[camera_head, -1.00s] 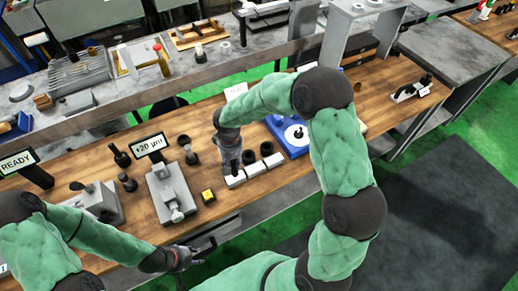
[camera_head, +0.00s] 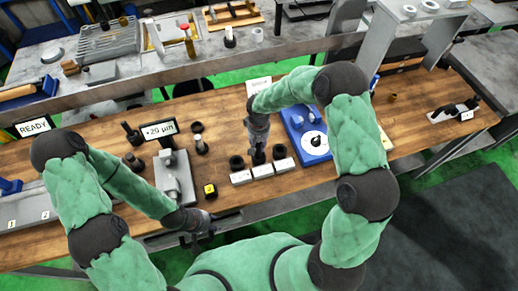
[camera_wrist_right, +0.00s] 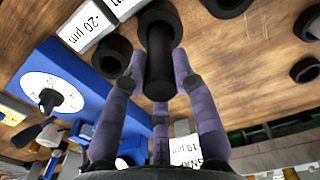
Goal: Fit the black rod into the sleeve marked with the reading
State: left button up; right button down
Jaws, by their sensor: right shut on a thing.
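My right gripper (camera_head: 258,143) is over the middle sleeve of a row of three, behind white labelled blocks. In the right wrist view its fingers (camera_wrist_right: 160,92) are shut on the black rod (camera_wrist_right: 158,68). The rod's far end is at the middle sleeve (camera_wrist_right: 158,14); I cannot tell whether it is inside. The neighbouring sleeve (camera_wrist_right: 112,56) stands beside a "-20 µm" label (camera_wrist_right: 86,25); the middle label (camera_wrist_right: 122,5) is cut off. The display (camera_head: 159,130) shows 20 µm, its sign unclear now. My left gripper (camera_head: 203,224) is at the bench's front edge, its fingers unclear.
A grey gauge fixture (camera_head: 174,180) and a yellow block (camera_head: 210,190) are left of the sleeves. A blue unit with a white dial (camera_head: 313,142) stands close on the right.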

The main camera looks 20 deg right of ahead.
aim_at(258, 149)
jog(key=shift+f, duration=0.65)
jog(key=shift+w+f, duration=0.1)
jog(key=shift+f, duration=1.1)
jog(key=shift+f, duration=0.15)
jog(key=c, duration=1)
grip_release()
